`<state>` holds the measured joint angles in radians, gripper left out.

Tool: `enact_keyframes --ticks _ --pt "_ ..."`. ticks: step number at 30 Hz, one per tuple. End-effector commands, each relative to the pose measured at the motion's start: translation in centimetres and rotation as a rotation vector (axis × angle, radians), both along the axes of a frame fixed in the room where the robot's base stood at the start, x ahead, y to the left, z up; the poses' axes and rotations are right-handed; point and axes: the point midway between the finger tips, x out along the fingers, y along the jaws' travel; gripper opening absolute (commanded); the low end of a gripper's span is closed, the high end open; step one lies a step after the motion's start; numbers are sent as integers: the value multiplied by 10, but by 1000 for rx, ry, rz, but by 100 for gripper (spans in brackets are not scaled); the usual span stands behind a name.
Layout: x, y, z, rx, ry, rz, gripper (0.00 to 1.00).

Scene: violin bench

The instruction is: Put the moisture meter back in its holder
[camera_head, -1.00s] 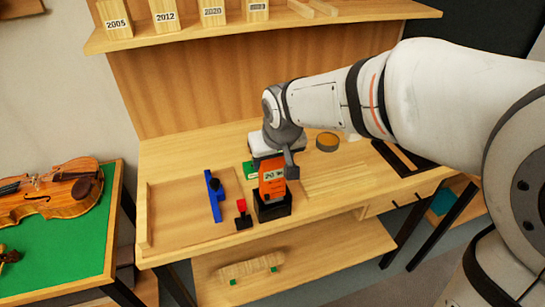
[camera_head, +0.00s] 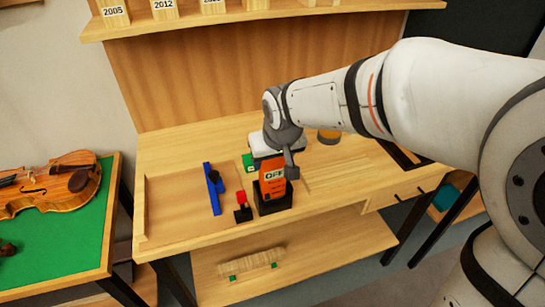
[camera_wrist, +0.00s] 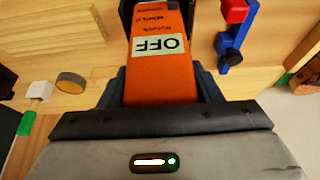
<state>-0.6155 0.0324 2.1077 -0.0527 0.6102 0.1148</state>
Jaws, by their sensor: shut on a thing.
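The moisture meter (camera_head: 272,180) is orange, with a display that reads OFF. It stands upright with its lower end inside the black holder (camera_head: 274,206) near the front edge of the bench. My gripper (camera_head: 271,160) is shut on the meter's upper part. In the wrist view the meter (camera_wrist: 158,80) sits between my gripper's fingers (camera_wrist: 160,90), and its far end goes in between dark walls of the holder (camera_wrist: 176,18). How deep it sits is hidden.
A blue tool (camera_head: 213,188) and a red-and-black piece (camera_head: 242,206) are close left of the holder. A green block (camera_head: 248,162) is behind it. A round tin (camera_head: 329,136) is at the back right. The tray area (camera_head: 175,215) at left has free room.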

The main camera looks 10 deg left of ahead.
Motion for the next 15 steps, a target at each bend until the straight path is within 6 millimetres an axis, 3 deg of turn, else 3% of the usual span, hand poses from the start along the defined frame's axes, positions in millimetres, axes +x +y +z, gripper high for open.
enact_keyframes --ticks 6,7,15 --pt "0 0 -8 1 -1 -1 14" --pt "0 0 -7 1 -1 -1 59" --pt "0 -1 -6 0 0 -1 81"
